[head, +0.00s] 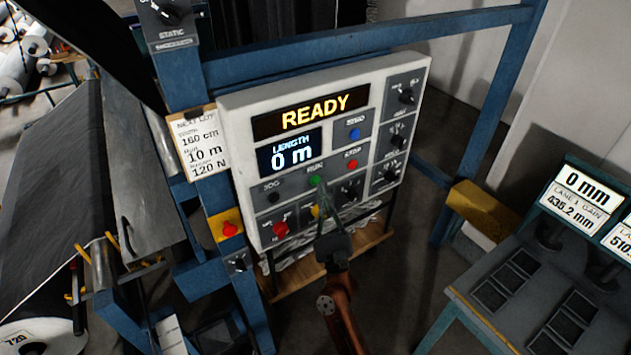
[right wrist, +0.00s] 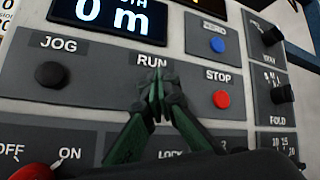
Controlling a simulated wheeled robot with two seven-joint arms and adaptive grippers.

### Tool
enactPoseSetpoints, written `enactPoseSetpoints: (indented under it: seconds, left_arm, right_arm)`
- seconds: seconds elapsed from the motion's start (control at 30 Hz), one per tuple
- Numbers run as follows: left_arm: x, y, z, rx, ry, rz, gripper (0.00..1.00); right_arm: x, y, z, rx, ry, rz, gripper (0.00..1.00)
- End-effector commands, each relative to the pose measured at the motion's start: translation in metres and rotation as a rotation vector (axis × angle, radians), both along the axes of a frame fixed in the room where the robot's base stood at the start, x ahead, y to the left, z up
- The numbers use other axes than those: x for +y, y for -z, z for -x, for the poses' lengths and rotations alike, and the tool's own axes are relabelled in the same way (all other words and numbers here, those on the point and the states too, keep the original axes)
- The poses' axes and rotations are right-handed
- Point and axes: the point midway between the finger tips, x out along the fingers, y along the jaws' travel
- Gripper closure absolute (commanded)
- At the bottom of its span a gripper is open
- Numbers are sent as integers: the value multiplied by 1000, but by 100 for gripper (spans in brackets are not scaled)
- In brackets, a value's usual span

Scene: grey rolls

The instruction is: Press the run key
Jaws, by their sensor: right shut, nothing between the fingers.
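The green run key (head: 315,181) sits under the RUN label on the white control panel (head: 240,102). My right gripper (head: 322,194) is shut and empty, its fingertips pointing up at the key from just below. In the right wrist view the closed fingertips (right wrist: 158,95) lie just under the RUN label (right wrist: 152,62) and hide the key. I cannot tell whether they touch it. The panel display (head: 315,113) reads READY, and the length display (head: 290,150) reads 0 m. My left gripper is not in view.
The red stop key (head: 351,164), blue zero key (head: 354,134) and black jog key (head: 274,197) are near the run key. A red button on a yellow plate (head: 229,229) is at the panel's left. A blue frame (head: 390,38) surrounds the panel.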

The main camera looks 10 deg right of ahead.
Motion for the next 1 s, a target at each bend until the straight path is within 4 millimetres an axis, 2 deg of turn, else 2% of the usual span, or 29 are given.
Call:
enactPoseSetpoints:
  seconds: [0.37,1.0]
  left_arm:
    - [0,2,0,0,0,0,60]
    - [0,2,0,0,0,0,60]
  right_arm:
    - [3,0,-8,0,0,0,100]
    - [4,0,-11,0,0,0,100]
